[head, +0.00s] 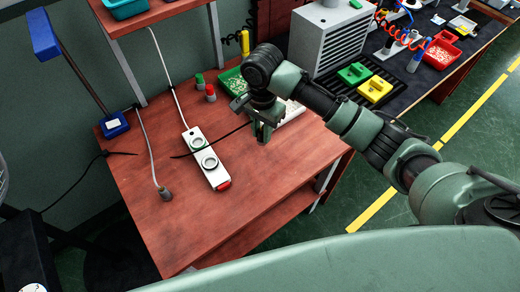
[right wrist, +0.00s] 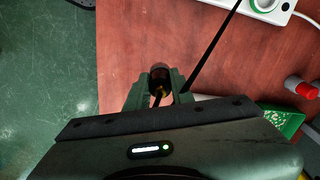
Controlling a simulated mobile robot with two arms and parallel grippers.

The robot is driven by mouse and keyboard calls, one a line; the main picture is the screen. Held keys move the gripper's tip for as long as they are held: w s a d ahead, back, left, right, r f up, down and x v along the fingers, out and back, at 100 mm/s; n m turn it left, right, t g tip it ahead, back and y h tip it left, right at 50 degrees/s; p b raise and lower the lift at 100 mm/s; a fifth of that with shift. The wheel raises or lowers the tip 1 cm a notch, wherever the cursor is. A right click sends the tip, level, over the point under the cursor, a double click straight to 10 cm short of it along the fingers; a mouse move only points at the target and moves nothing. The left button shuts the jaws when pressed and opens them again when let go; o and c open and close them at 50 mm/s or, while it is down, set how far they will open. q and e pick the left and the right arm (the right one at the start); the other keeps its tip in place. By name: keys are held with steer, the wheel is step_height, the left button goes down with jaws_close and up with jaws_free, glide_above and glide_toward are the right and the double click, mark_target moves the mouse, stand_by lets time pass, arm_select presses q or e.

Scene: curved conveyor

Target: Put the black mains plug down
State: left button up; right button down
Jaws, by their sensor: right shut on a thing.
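My right gripper (head: 263,136) is over the right part of the red-brown wooden table (head: 200,245), pointing down. In the right wrist view its fingers (right wrist: 160,84) are shut on the dark mains plug (right wrist: 159,71). Its black cable (right wrist: 212,47) runs away from the plug. In the head view the plug is mostly hidden by the gripper, and the cable (head: 232,134) stretches left across the white power strip (head: 214,174). The strip has round sockets and a red end. I cannot tell whether the plug touches the tabletop. My left gripper does not show.
A green tray (head: 230,82) and red and green small cylinders (head: 210,93) stand behind the gripper. The table's front is clear. Another bench (head: 452,76) is at the right.

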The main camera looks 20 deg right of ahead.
step_height(320, 180, down, 11)
steer(key=shift+d+r, duration=0.1)
steer(key=shift+r, duration=0.05)
stand_by(0.4)
steer(key=c, duration=1.2)
jaws_free()
step_height(320, 180, up, 12)
steer(key=shift+r, duration=0.1)
